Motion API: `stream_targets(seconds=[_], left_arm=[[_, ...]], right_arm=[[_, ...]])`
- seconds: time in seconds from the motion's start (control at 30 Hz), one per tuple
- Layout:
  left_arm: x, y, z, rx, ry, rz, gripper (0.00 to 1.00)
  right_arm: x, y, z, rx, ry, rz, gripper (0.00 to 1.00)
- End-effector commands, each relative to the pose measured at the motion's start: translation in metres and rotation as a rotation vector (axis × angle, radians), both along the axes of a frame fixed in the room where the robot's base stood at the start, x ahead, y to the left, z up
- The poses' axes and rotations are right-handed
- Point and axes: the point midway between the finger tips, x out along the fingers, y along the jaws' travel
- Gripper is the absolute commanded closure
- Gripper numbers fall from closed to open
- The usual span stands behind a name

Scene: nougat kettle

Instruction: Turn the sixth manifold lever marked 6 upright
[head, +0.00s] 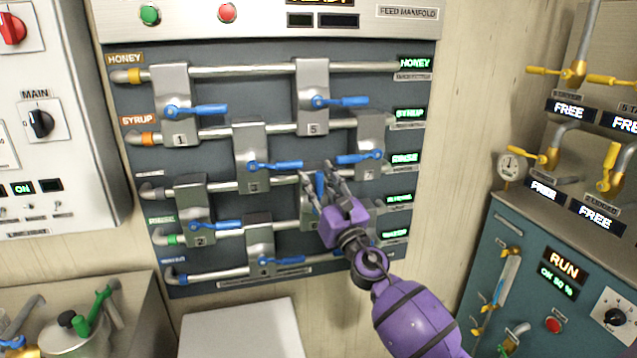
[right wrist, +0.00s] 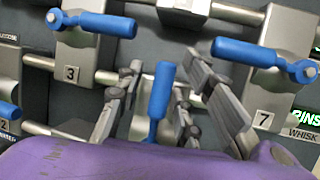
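The sixth valve block (head: 308,222) is on the manifold's lower middle, largely covered by my right gripper; its number is hidden. Its blue lever (head: 320,184) stands roughly upright there, and in the right wrist view the blue lever (right wrist: 158,95) also points upward. My right gripper (head: 324,174) is around this lever, with a finger on each side. The right wrist view shows the spread fingers (right wrist: 164,72) with visible gaps to the lever, so it is open. My left gripper is not in view.
The lever of block 3 (head: 275,166) and the lever of block 7 (head: 360,157) lie sideways close above my right gripper. The lever of block 4 (head: 282,261) is below left. A white surface (head: 240,330) lies below the manifold. A teal cabinet (head: 520,270) stands to the right.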

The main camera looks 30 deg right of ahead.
Motion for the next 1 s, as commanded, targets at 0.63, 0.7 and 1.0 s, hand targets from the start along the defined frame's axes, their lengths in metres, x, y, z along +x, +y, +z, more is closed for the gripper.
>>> stream_targets(seconds=[0.63, 0.7, 1.0], left_arm=[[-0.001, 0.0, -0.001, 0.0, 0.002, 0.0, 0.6], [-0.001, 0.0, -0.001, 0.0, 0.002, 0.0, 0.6], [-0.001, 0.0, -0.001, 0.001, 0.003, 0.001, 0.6]], right_arm=[[-0.076, 0.003, -0.031, 0.008, -0.004, -0.001, 0.66], [-0.083, 0.003, -0.034, 0.006, -0.001, -0.002, 0.66], [-0.11, 0.004, -0.046, 0.001, 0.001, 0.0, 0.66]])
